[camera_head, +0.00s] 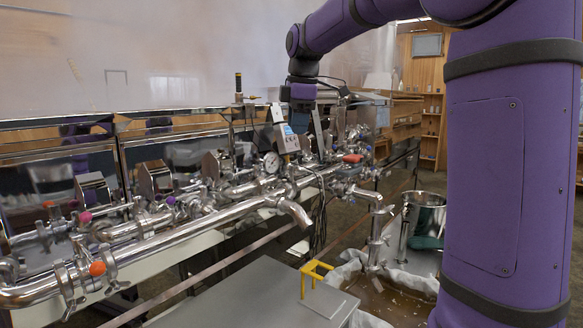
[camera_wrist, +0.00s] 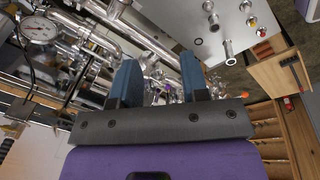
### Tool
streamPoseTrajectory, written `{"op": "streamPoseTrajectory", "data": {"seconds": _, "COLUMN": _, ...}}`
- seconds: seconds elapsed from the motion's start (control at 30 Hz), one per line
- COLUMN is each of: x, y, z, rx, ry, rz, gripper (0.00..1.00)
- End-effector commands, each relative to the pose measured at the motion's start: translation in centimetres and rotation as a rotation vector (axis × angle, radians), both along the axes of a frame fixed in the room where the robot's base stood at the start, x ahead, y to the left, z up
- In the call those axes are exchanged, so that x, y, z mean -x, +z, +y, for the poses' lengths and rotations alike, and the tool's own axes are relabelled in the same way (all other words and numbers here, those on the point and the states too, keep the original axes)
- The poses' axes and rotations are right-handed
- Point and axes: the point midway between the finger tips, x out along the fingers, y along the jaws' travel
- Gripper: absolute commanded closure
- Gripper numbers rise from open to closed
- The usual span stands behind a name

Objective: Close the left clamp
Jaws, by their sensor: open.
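Steel pipework with clamps runs across the left half of the head view. A pipe clamp with an orange knob (camera_head: 97,268) sits on the near pipe at the lower left. A clamp or fitting with a pink knob (camera_head: 85,217) is just behind it. I cannot tell for certain which one is the left clamp, or whether either is closed. My gripper's two blue fingers (camera_wrist: 160,78) are apart and empty in the wrist view, with pipes and fittings beyond them.
A round gauge (camera_head: 272,162), a control box (camera_head: 286,138) and a red handle (camera_head: 352,158) crowd the middle of the pipework. A grey table (camera_head: 250,296) with a yellow stand (camera_head: 316,271) is in front. A steel bucket (camera_head: 424,215) stands at the right.

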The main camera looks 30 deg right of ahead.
Motion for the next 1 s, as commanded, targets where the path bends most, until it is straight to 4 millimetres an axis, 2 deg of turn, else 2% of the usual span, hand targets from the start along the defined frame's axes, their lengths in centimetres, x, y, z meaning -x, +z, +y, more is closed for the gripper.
{"op": "streamPoseTrajectory", "data": {"seconds": 0.03, "x": -1.9, "y": -0.3, "z": -0.9, "rx": 0.011, "ry": 0.058, "rz": 0.018, "gripper": 0.58}}
{"op": "streamPoseTrajectory", "data": {"seconds": 0.3, "x": -10.0, "y": -2.0, "z": -4.9, "rx": 0.056, "ry": 0.423, "rz": 0.101, "gripper": 0.58}}
{"op": "streamPoseTrajectory", "data": {"seconds": 0.5, "x": -13.9, "y": -3.7, "z": -6.9, "rx": 0.069, "ry": 0.632, "rz": 0.143, "gripper": 0.58}}
{"op": "streamPoseTrajectory", "data": {"seconds": 0.6, "x": -14.8, "y": -4.2, "z": -7.4, "rx": 0.072, "ry": 0.689, "rz": 0.153, "gripper": 0.58}}
{"op": "streamPoseTrajectory", "data": {"seconds": 0.77, "x": -15.2, "y": -4.8, "z": -7.7, "rx": 0.072, "ry": 0.720, "rz": 0.159, "gripper": 0.58}}
{"op": "streamPoseTrajectory", "data": {"seconds": 0.87, "x": -15.2, "y": -5.8, "z": -7.6, "rx": 0.072, "ry": 0.721, "rz": 0.161, "gripper": 0.58}}
{"op": "streamPoseTrajectory", "data": {"seconds": 1.0, "x": -15.2, "y": -8.1, "z": -7.6, "rx": 0.071, "ry": 0.720, "rz": 0.161, "gripper": 0.58}}
